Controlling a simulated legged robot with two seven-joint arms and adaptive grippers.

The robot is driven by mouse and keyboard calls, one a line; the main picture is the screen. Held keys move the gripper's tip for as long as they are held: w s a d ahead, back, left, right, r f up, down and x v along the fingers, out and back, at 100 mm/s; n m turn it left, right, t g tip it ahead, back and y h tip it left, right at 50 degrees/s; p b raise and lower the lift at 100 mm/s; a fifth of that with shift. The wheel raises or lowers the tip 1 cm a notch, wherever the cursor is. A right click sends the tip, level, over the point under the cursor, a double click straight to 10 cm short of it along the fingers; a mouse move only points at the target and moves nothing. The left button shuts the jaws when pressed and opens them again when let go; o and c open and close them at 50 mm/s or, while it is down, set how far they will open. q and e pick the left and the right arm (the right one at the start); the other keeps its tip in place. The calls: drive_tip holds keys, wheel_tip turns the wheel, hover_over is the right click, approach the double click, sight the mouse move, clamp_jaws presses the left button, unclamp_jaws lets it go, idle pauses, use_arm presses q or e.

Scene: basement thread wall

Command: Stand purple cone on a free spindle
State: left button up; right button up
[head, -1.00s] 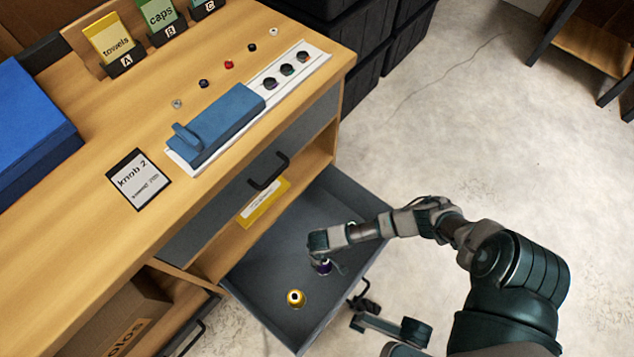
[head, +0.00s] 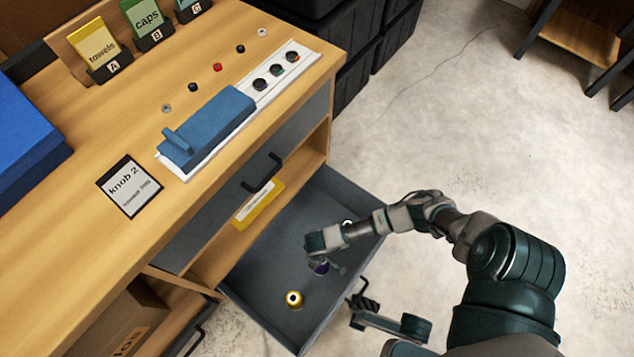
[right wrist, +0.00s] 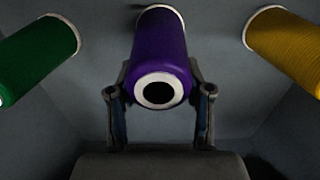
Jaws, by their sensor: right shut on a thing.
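The purple cone (head: 320,268) is at the fingers of my right gripper (head: 323,264), over the open grey drawer. In the right wrist view the purple cone (right wrist: 160,55) lies between the two fingers (right wrist: 160,100), its white end with a dark hole toward the camera. The gripper is shut on it. Whether the cone is clear of the drawer floor is hard to tell. No spindle can be made out for certain. My left gripper is not in view.
A yellow cone (head: 294,299) stands in the drawer (head: 275,275); a green cone (right wrist: 38,58) shows left of the purple one in the wrist view. The worktop (head: 60,250) holds a blue piece (head: 208,125) on a white strip. Black crates (head: 355,80) stand behind.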

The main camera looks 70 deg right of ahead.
drive_tip(key=o, duration=1.4)
drive_tip(key=shift+o, duration=0.2)
wheel_tip(320, 180, up, 12)
drive_tip(key=shift+w+f, duration=0.1)
